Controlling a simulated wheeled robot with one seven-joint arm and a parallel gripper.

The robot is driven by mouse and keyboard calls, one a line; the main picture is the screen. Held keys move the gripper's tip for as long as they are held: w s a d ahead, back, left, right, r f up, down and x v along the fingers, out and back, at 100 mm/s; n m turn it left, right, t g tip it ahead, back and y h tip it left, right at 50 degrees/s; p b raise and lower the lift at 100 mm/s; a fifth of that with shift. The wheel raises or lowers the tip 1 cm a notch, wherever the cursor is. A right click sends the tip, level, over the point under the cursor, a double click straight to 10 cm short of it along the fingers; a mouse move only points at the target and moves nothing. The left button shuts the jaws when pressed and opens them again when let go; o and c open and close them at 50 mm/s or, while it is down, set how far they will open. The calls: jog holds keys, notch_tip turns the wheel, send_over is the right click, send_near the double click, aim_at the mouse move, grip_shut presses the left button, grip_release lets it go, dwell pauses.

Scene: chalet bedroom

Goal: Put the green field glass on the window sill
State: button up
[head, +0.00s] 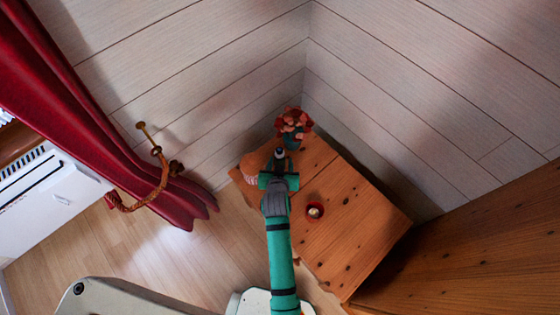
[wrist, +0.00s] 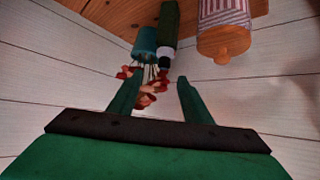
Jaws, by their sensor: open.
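The green field glass (wrist: 169,22) looks like an upright dark green tube with a pale band and dark end. It stands on the wooden cabinet (head: 350,235), which also shows along the top of the wrist view (wrist: 110,14). In the head view it is mostly hidden by my gripper (head: 279,168). In the wrist view my gripper (wrist: 160,82) is open, its fingers pointing toward the field glass; nothing is held between them. A brown wooden strip by the window (head: 17,147), at the far left, may be the window sill; the red curtain partly covers it.
A teal pot (wrist: 145,42) with red flowers (head: 293,122) stands close beside the field glass. An orange-topped striped jar (wrist: 224,38) is on its other side. A red curtain (head: 75,90) and white radiator (head: 50,200) are left.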

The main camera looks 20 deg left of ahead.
aim_at(279, 151)
jog(key=x, duration=0.6)
jog(key=shift+w+a+r, duration=0.1)
jog(key=shift+a, duration=0.25)
jog(key=shift+a+x, duration=0.15)
jog(key=shift+x, duration=1.15)
jog(key=shift+a+x, duration=0.1)
jog(key=shift+x, duration=1.2)
jog(key=shift+s, duration=0.25)
